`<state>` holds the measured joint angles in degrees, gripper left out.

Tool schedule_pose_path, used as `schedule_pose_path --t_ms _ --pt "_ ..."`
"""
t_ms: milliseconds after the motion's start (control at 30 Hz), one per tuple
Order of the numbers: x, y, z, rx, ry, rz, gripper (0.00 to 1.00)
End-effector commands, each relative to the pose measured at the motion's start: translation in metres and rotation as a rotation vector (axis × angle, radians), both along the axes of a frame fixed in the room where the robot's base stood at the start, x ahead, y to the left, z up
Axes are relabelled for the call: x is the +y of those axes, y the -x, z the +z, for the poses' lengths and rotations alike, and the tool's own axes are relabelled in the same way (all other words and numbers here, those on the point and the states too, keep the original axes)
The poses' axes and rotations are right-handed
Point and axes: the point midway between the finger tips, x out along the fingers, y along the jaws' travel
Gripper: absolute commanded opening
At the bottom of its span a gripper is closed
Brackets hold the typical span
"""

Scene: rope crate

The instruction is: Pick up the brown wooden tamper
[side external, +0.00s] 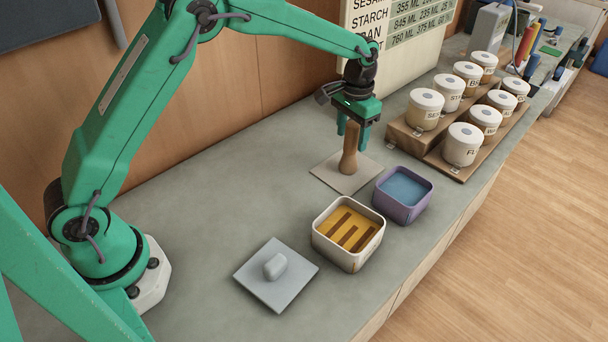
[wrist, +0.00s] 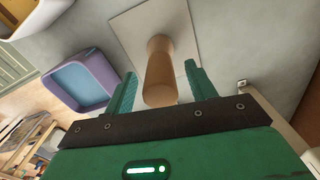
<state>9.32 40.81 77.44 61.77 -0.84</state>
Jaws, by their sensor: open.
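The brown wooden tamper (side external: 349,150) stands upright on a flat light-coloured square plate (side external: 330,174). My gripper (side external: 352,133) is above the plate, open, pointing down, with its fingers around the tamper's upper part. In the wrist view the tamper (wrist: 160,75) lies between the two green fingers of my gripper (wrist: 160,90), with a gap visible on both sides. Its top end faces the wrist camera. The plate also shows in the wrist view (wrist: 130,28).
A purple container with blue contents (side external: 404,211) stands right of the plate. A white container with yellow contents and brown bars (side external: 322,237) is in front. A grey lid with a knob (side external: 258,286) lies nearer. Several labelled jars stand on a wooden stepped rack (side external: 401,139) behind right.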

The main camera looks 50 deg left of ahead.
Motion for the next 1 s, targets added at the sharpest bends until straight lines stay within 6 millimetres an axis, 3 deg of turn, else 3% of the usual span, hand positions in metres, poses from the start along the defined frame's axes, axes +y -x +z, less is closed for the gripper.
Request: schedule_pose_path --t_ms 200,733,767,1000 --pt "0.0 0.0 -0.02 0.001 0.0 0.0 0.56" --pt "0.0 0.0 -0.022 0.0 0.0 0.0 0.56" --pt "0.0 0.0 -0.022 0.0 0.0 0.0 0.54" --pt "0.0 0.0 -0.022 0.0 0.0 0.0 0.07"
